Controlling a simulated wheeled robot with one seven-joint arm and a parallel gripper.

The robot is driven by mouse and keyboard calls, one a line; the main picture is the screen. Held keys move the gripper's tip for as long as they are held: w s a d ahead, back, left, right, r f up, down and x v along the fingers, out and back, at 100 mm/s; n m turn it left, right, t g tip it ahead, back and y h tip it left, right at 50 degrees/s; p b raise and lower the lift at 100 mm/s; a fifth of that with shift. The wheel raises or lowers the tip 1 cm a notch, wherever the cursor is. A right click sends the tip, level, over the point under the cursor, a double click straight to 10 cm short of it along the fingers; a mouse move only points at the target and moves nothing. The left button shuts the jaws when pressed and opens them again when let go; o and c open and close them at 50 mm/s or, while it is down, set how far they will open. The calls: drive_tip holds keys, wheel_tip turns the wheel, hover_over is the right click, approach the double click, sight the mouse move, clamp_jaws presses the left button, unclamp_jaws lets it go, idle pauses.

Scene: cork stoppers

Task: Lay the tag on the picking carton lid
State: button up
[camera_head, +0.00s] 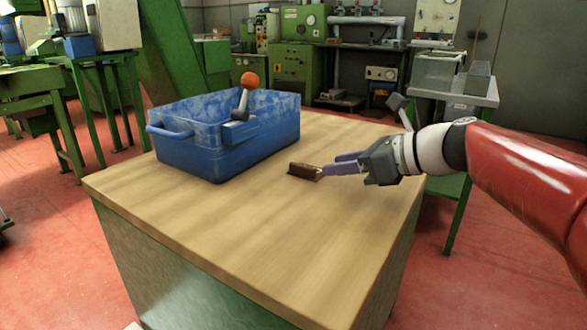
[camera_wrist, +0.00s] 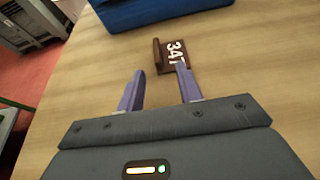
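The tag (camera_head: 303,170) is a small dark brown piece lying on the wooden table top. In the wrist view the tag (camera_wrist: 171,55) shows white digits "347" and a raised brown edge on its left. My gripper (camera_head: 335,167) is low over the table at the tag's right side, pointing left. In the wrist view my gripper (camera_wrist: 158,85) is open, with a clear gap between its two purple fingers. The right fingertip overlaps the tag's near edge in view; I cannot tell whether they touch. I cannot make out a carton lid in either view.
A blue bin (camera_head: 190,152) stands on the back left of the table (camera_head: 240,215); its edge shows at the top of the wrist view. The front of the table is clear.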

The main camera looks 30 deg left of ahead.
sight(311, 168)
drive_tip(key=x, duration=0.6)
drive_tip(key=shift+s+a+b, duration=0.2)
drive_tip(key=shift+a+b, duration=0.1)
drive_tip(key=shift+b, duration=0.05)
clamp_jaws()
